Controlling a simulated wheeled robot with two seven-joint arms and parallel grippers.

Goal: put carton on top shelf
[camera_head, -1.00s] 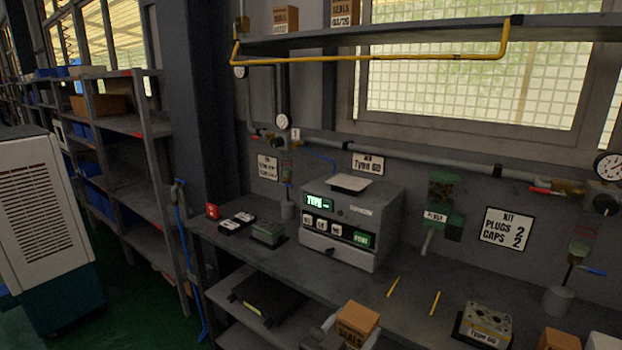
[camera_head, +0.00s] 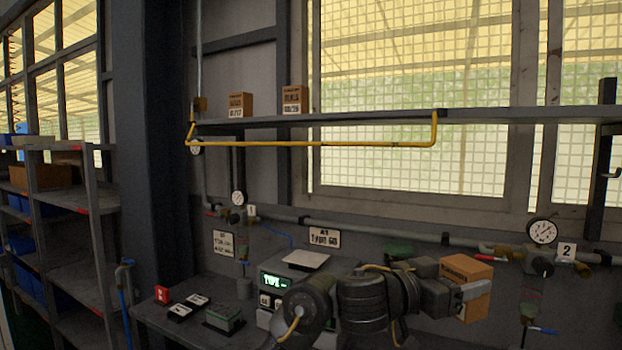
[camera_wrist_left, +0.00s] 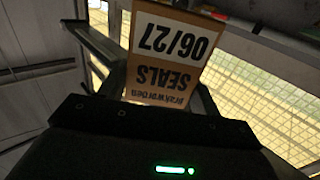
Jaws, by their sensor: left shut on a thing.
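A brown carton (camera_head: 467,284) is held up in front of the back wall, above the bench and lower than the top shelf (camera_head: 380,119). My left gripper (camera_head: 478,290) is shut on it. In the left wrist view the carton (camera_wrist_left: 170,62) shows between the fingers, with a label reading SEALS and 06/27 upside down. Two similar cartons stand on the top shelf towards its left end, one (camera_head: 240,105) left of the other (camera_head: 295,99). My right gripper is out of view.
A yellow rail (camera_head: 330,144) runs along the front of the shelf. The shelf to the right of the two cartons is clear. Gauges and a pipe (camera_head: 400,236) line the wall. A machine with a lit display (camera_head: 277,281) stands on the bench, partly hidden by my left arm.

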